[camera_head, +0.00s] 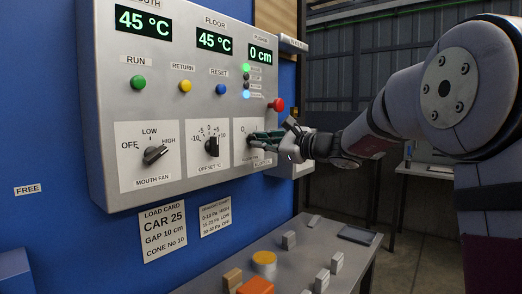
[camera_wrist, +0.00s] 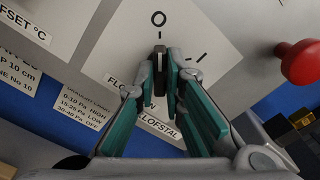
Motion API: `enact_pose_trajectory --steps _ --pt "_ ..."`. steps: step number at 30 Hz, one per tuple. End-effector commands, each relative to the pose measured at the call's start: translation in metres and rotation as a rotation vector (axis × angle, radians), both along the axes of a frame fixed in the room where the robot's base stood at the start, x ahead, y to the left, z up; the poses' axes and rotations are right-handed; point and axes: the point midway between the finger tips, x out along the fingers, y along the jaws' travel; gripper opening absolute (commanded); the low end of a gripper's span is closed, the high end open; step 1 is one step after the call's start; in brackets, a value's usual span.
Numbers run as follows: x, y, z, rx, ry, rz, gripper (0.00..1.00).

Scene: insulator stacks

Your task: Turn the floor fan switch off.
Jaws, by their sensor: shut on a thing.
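The floor fan switch is a dark narrow knob on a white plate (camera_head: 243,130) at the right of the grey control panel. In the wrist view the knob (camera_wrist: 160,61) sits between my fingertips, below the printed O (camera_wrist: 158,18); a slanted dark mark (camera_wrist: 201,57) is to its right. The visible end of the knob points towards the O. My gripper (camera_head: 256,140) is shut on the knob, and in the wrist view my gripper (camera_wrist: 162,75) has a finger on each side of it. The fingers hide part of the plate's lower label.
A red mushroom button (camera_head: 276,105) sticks out close to my gripper; it also shows in the wrist view (camera_wrist: 300,62). The mouth fan knob (camera_head: 154,154) and offset knob (camera_head: 212,146) are to the left. A console (camera_head: 318,233) with raised blocks stands below.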

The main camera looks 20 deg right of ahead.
Motion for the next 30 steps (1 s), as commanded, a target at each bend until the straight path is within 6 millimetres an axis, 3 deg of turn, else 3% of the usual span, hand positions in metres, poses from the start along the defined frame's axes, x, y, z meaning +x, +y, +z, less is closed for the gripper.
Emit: enact_pose_trajectory --steps 16,17,19,30 --pt "0.0001 0.0002 -0.0010 -0.021 -0.012 0.000 0.00" --pt "0.0001 0.0002 -0.0010 -0.021 -0.012 0.000 0.17" --pt "0.0001 0.0002 -0.0008 -0.021 -0.012 0.000 0.30" --pt "-0.0028 -0.0025 -0.0001 -0.020 -0.012 -0.001 0.30"
